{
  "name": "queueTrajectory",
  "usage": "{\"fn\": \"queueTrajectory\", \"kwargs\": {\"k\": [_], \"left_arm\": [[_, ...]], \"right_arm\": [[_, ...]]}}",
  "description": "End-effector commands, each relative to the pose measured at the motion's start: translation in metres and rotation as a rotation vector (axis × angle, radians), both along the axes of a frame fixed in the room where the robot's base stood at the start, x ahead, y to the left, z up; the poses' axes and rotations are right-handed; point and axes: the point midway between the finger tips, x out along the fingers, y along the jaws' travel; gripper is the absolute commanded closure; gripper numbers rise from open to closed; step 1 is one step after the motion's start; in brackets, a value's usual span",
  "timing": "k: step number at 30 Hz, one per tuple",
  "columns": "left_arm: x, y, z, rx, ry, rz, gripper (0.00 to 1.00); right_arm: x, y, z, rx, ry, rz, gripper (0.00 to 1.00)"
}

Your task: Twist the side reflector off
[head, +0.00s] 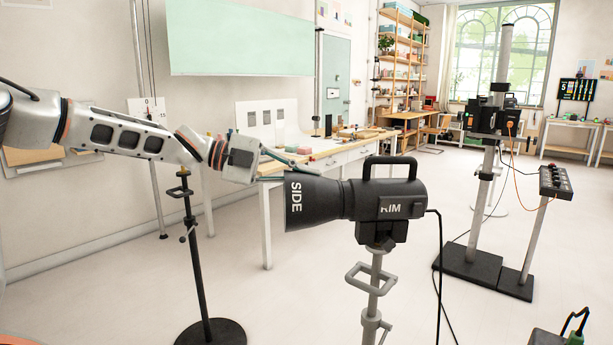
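The side reflector (312,200) is a black cone with white "SIDE" lettering, on the left end of a black lamp head (395,202) marked "RIM". Its wide mouth faces left, and its narrow end meets the lamp body. My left gripper (298,172) reaches in from the left, with its fingers at the upper edge of the reflector's wide end. The fingers look spread apart and empty. Whether they touch the reflector I cannot tell. My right gripper is not in view.
The lamp stands on a grey pole (374,290) with a black cable hanging at right. A black stand with a round base (211,333) is at left. A white workbench (330,160) is behind. A column on a black base (482,268) stands at right. Open floor lies between.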

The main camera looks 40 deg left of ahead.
Motion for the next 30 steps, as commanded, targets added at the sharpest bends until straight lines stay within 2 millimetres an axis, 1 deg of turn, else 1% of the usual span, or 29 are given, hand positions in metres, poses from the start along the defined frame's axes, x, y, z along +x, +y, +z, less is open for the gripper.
{"fn": "queueTrajectory", "kwargs": {"k": [1, 16, 30], "left_arm": [[-0.0001, 0.0005, 0.0027, -0.004, -0.003, 0.000, 1.00], [-0.0033, 0.0062, 0.0008, -0.003, -0.003, -0.008, 1.00], [-0.0038, 0.0063, -0.0003, -0.001, -0.001, -0.010, 1.00]], "right_arm": [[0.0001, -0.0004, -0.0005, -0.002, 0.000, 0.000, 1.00], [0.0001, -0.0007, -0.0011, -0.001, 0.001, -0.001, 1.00], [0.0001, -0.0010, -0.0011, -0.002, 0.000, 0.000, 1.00]]}}
